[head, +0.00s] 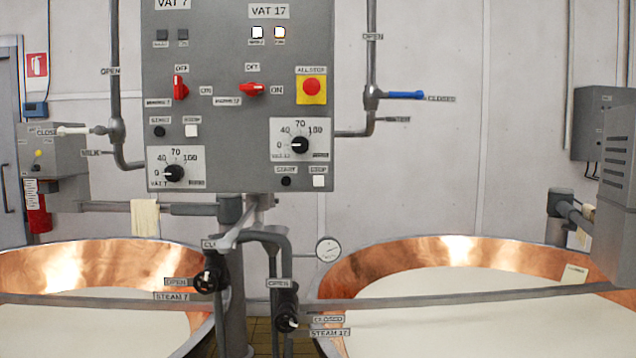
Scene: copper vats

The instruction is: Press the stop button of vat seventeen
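The grey control panel (225,100) hangs in the middle of the head view, with VAT 7 on its left half and VAT 17 on its right. The vat 17 red switch (252,89) lies sideways, towards ON. Neither gripper shows in this view.
A red ALL STOP button (311,87) sits on a yellow plate above the vat 17 dial (299,145). Vat 7's white stop button (191,131) is at left. Copper vats (70,262) and (455,255), a grey rail (430,300) and valve pipes (270,240) stand below.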

